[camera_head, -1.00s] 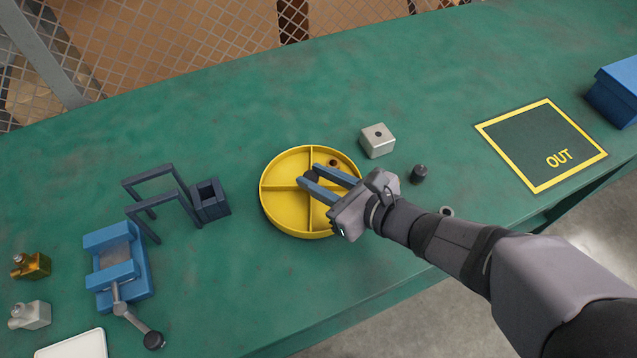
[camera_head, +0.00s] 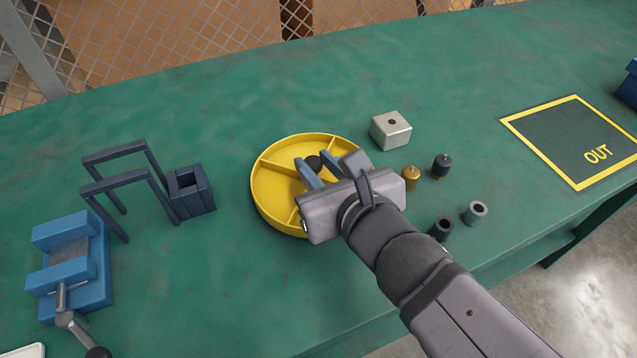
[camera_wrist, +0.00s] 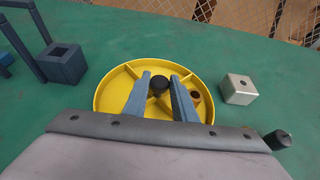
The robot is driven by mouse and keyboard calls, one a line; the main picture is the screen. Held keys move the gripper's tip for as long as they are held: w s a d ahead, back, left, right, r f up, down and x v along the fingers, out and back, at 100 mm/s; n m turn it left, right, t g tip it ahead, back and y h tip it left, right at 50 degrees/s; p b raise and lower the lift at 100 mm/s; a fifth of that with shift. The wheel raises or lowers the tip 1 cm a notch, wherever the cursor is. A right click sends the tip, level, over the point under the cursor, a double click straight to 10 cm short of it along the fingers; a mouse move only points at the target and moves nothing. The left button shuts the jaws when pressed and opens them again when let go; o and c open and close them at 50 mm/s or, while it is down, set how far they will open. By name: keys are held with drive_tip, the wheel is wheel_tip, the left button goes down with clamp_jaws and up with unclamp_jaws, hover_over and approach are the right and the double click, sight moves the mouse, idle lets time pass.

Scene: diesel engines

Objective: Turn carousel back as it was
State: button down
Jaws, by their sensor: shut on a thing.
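The yellow carousel (camera_head: 273,192) is a round, shallow tray with raised dividers, lying on the green bench. A black knob (camera_head: 313,162) stands at its centre, where the dividers meet. My gripper (camera_head: 318,170) reaches over the carousel from the lower right and is shut on the knob, with one blue finger on each side. The wrist view also shows the knob (camera_wrist: 159,84) between the fingers. A small brown round piece (camera_wrist: 196,97) lies in the carousel's right-hand part in the wrist view. In the head view my gripper hides the carousel's lower right part.
A silver block with a hole (camera_head: 391,130) stands right of the carousel. Several small cylinders, including a brass one (camera_head: 411,178), stand close to my wrist. A dark frame (camera_head: 125,190), a square holder (camera_head: 191,192) and a blue vise (camera_head: 72,262) are left. The OUT square (camera_head: 565,140) is empty.

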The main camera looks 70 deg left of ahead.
drive_tip(key=shift+s+a+f+m+t+b, duration=0.15)
drive_tip(key=shift+m+t+b, duration=0.25)
drive_tip(key=shift+b, duration=1.7)
drive_tip(key=shift+s+d+f+m+t+b, duration=0.15)
drive_tip(key=shift+m+t+b, duration=0.25)
drive_tip(key=shift+b, duration=1.7)
drive_tip(key=m+t+b, duration=0.1)
drive_tip(key=t+b, duration=0.1)
drive_tip(key=b, duration=0.3)
drive_tip(key=shift+s+a+m+h, duration=0.1)
drive_tip(key=shift+s+m+h, duration=0.05)
drive_tip(key=shift+m+h, duration=0.2)
drive_tip(key=shift+s+r+m+t+h+b, duration=0.1)
drive_tip(key=shift+m+t+h+b, duration=0.15)
drive_tip(key=shift+m+t+b, duration=0.5)
drive_tip(key=shift+r+m+t+h+p, duration=0.1)
drive_tip(key=shift+m+t+h+p, duration=0.3)
drive_tip(key=shift+m+t, duration=0.55)
drive_tip(key=shift+m+t+h, duration=0.35)
drive_tip(key=shift+t+h, duration=0.05)
drive_tip(key=shift+t, duration=0.1)
